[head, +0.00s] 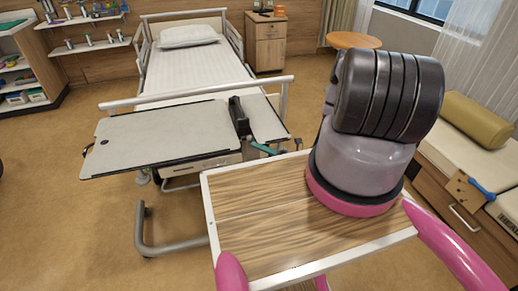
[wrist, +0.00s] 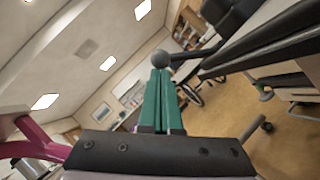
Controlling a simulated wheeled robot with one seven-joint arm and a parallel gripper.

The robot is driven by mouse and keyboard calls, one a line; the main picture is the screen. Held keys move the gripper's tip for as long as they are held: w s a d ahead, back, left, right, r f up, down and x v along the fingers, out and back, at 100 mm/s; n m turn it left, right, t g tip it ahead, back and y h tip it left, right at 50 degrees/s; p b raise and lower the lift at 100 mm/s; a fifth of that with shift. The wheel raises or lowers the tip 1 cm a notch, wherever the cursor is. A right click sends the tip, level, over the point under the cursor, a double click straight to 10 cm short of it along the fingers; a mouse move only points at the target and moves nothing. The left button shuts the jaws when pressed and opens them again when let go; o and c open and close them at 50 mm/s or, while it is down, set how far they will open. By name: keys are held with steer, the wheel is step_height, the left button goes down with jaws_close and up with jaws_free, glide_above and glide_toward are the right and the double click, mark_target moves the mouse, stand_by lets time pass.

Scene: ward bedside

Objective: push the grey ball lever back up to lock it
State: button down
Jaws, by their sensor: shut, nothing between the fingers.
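The grey ball (wrist: 160,58) shows in the wrist view at the end of a dark lever rod (wrist: 190,53). The rod runs right to a black part by the overbed table's edge. My gripper (wrist: 160,74) has teal fingers pressed together, empty, with their tips right at the ball. I cannot tell whether they touch it. In the head view my gripper (head: 262,149) is low at the near edge of the overbed table (head: 150,135), beside a black bracket (head: 239,116). I cannot make out the ball in the head view.
The bed (head: 190,65) stands behind the overbed table. A bedside cabinet (head: 267,45) and a round wooden table (head: 353,40) are at the back. A bench with a yellow-green bolster (head: 475,121) is at the right. Open floor lies to the left.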

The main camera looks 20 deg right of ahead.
steer(key=w+r+m+h, duration=0.4)
steer(key=w+r+m, duration=0.1)
steer(key=m, duration=0.3)
steer(key=shift+w+r+h, duration=0.25)
steer(key=shift+r+h, duration=0.15)
steer(key=shift+r, duration=0.3)
stand_by(0.4)
steer(key=v, duration=1)
steer(key=shift+s+d, duration=0.2)
steer(key=shift+d, duration=0.1)
steer(key=shift+f, duration=0.15)
